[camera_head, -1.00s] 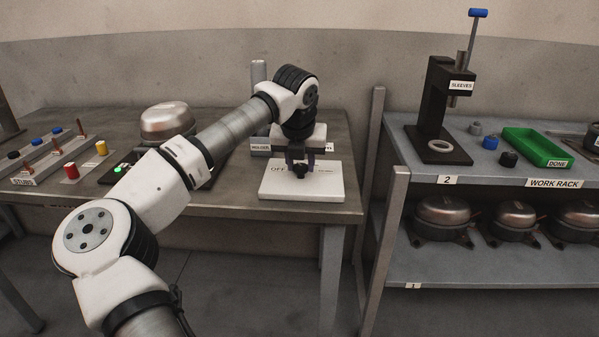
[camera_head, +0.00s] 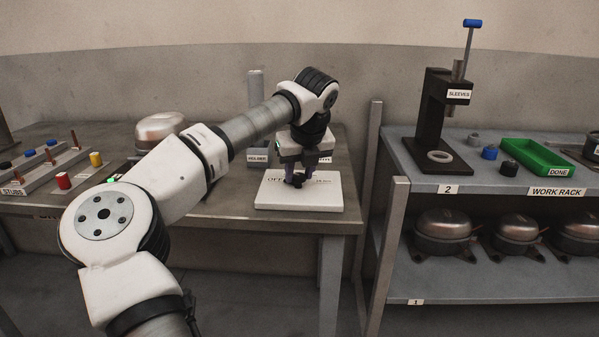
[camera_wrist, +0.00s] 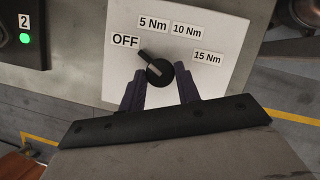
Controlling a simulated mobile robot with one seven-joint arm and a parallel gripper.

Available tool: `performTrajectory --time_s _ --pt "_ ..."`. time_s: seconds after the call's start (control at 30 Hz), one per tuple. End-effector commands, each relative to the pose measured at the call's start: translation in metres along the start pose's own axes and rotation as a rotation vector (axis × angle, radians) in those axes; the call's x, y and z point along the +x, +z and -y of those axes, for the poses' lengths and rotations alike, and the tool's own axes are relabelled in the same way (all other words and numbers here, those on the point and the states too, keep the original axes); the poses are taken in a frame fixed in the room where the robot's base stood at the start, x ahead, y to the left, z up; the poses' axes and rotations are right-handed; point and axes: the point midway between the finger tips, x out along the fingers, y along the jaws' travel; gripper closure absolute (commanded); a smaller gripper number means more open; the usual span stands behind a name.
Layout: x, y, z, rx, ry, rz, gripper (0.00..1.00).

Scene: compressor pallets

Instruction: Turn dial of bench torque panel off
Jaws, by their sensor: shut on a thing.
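The torque panel (camera_head: 330,199) is a white plate on the workbench, marked OFF, 5 Nm, 10 Nm and 15 Nm. It also fills the middle of the wrist view (camera_wrist: 222,80). Its black dial (camera_wrist: 159,71) has a bar-shaped grip whose end points up-left towards the OFF label (camera_wrist: 126,41). My gripper (camera_head: 298,181) is down at the panel. In the wrist view its two dark purple fingers (camera_wrist: 160,88) are on either side of the dial, shut on it. In the head view the gripper hides the dial.
A grey labelled holder (camera_head: 258,155) stands behind the panel. A compressor (camera_head: 160,127) and the stud rack (camera_head: 50,170) are to the left on the bench. The work rack (camera_head: 460,184) with a sleeve press (camera_head: 436,120) and green tray (camera_head: 535,155) stands to the right.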

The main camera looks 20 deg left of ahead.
Motion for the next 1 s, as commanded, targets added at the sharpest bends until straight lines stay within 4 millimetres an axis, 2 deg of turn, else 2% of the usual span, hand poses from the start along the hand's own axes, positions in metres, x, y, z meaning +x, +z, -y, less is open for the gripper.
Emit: performTrajectory --time_s 0.27,0.3,0.43,0.77,0.87,1.0 --pt "0.0 0.0 0.0 0.0 0.001 -0.001 0.9" --pt "0.0 0.0 0.0 0.0 0.001 -0.001 0.62" --pt "0.0 0.0 0.0 0.0 0.0 -0.001 0.46" --pt "-0.004 0.0 0.0 0.001 0.0 0.001 0.46" --pt "-0.015 0.001 0.0 0.0 0.0 0.003 0.46" --pt "-0.043 0.001 0.0 0.0 0.0 0.005 0.46"
